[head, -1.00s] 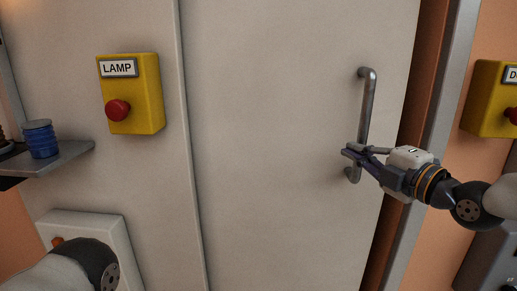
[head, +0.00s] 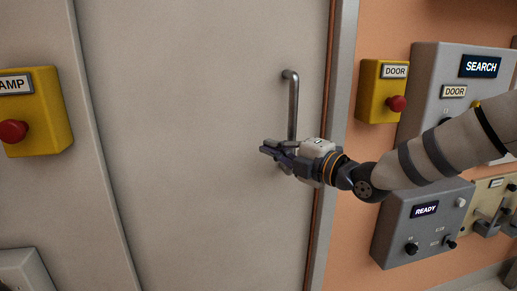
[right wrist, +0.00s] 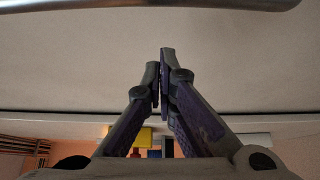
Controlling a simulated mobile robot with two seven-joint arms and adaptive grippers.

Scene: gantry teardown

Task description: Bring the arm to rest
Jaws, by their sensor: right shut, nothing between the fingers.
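My right gripper (head: 268,150) is in front of the pale door (head: 205,130), by the lower part of its grey bar handle (head: 292,105). Its fingers are together and empty. In the right wrist view the fingertips (right wrist: 161,62) meet, and the handle (right wrist: 150,5) crosses the top edge, apart from them. The gripper hides the handle's lower end in the head view. The right arm reaches in from the right. The door stands nearly or fully closed, with a thin brown strip at its right edge. My left gripper is out of view.
A READY box (head: 395,245) sits below. A yellow lamp button box (head: 50,110) is at left. The door face is clear.

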